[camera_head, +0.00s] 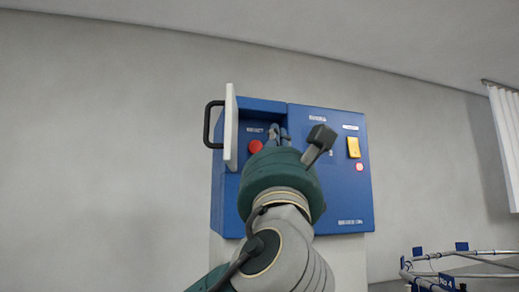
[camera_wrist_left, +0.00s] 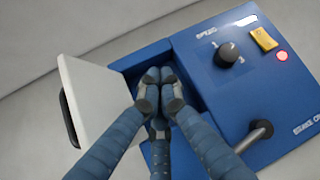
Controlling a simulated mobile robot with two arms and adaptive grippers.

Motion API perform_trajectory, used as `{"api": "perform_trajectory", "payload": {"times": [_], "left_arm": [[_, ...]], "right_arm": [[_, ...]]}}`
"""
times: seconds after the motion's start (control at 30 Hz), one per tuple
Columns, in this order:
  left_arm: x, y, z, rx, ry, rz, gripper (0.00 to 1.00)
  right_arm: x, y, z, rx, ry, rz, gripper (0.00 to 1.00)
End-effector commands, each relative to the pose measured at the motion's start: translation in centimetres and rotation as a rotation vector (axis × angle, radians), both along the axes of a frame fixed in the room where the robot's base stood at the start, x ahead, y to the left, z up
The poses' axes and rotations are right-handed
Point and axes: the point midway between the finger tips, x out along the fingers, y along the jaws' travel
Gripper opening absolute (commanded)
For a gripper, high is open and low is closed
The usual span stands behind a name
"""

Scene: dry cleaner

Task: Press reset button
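A red round button (camera_head: 255,146) sits in the recess on the left part of a blue control box (camera_head: 345,205). I cannot read the label near it. The recess's white door (camera_head: 231,128) stands open to the left; it also shows in the left wrist view (camera_wrist_left: 98,95). My left gripper (camera_head: 279,134) reaches into the recess, just right of the red button in the head view. In the left wrist view its fingertips (camera_wrist_left: 158,84) are together, with nothing seen between them. They hide the button there, so I cannot tell whether they touch it. My right gripper is out of view.
The door's black handle (camera_head: 209,124) sticks out left. On the box's right part are a yellow switch (camera_head: 353,147), a red lamp (camera_head: 360,167), a black dial (camera_wrist_left: 228,54) and a dark-tipped lever (camera_wrist_left: 258,132). Metal rails (camera_head: 460,256) stand at lower right.

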Motion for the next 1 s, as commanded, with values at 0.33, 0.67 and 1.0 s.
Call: {"api": "perform_trajectory", "payload": {"times": [0.33, 0.67, 1.0], "left_arm": [[-0.1, 0.6, 0.5, 0.008, -0.006, 0.030, 0.00], [1.7, 1.2, 0.6, 0.009, -0.003, 0.031, 0.00], [6.2, 2.7, 0.6, 0.009, -0.004, 0.031, 0.00]], "right_arm": [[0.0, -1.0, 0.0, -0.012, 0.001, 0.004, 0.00], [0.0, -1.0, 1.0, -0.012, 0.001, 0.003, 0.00], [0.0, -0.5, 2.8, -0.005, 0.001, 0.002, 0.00]]}}
